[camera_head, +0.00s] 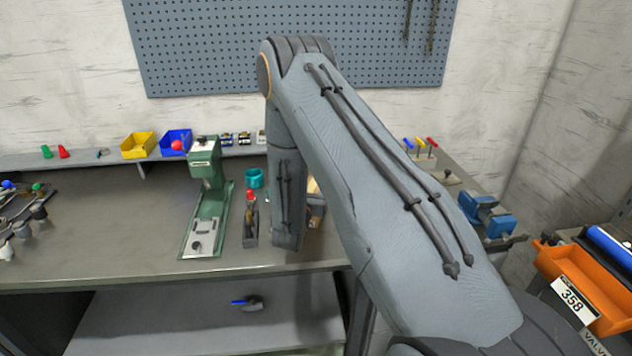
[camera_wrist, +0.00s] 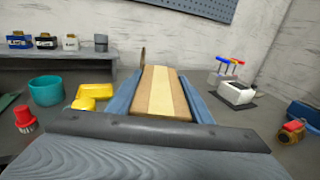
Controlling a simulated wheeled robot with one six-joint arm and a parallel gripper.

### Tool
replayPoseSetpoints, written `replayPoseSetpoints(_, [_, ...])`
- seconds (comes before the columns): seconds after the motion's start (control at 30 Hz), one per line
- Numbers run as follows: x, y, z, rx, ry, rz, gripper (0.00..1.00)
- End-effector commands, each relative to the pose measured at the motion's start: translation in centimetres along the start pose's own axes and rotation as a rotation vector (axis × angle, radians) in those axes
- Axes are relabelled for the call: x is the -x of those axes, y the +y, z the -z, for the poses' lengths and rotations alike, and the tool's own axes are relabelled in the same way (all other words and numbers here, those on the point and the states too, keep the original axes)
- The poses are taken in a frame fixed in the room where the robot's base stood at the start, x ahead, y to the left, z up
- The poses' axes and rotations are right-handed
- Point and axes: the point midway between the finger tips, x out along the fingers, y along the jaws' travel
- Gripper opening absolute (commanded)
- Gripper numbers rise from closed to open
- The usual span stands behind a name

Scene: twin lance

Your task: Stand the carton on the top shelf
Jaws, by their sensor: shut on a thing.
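The carton (camera_wrist: 162,95) is brown with a paler stripe along its middle. In the wrist view it sits between the two blue-grey fingers of my gripper (camera_wrist: 162,98), which is shut on it. In the head view my arm hides most of the gripper and carton; only a small tan part of the carton (camera_head: 313,187) shows beside the arm, over the bench. I cannot tell whether its underside touches the bench. A raised grey shelf (camera_head: 90,161) runs along the back wall; it also shows at the left in the wrist view (camera_wrist: 50,59).
The raised shelf holds a yellow bin (camera_head: 138,145), a blue bin (camera_head: 175,142) and several small boxes. A green press (camera_head: 207,200), teal cup (camera_head: 254,178) and blue vise (camera_head: 488,215) stand on the bench. A lower shelf (camera_head: 190,320) holds a blue-handled valve. An orange bin (camera_head: 585,285) is at right.

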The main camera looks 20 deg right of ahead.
Motion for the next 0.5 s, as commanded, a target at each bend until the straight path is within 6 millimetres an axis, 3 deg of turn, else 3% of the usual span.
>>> replayPoseSetpoints(0.2, [-0.03,0.03,0.3,0.0,-0.001,0.0,0.0])
replayPoseSetpoints(0.23, [0.0,0.01,0.33,0.0,0.0,0.0,0.48])
replayPoseSetpoints(0.33, [0.0,-0.01,0.26,0.0,0.0,0.0,0.64])
replayPoseSetpoints(0.5, [0.0,-0.01,0.25,0.0,0.0,0.0,0.64])
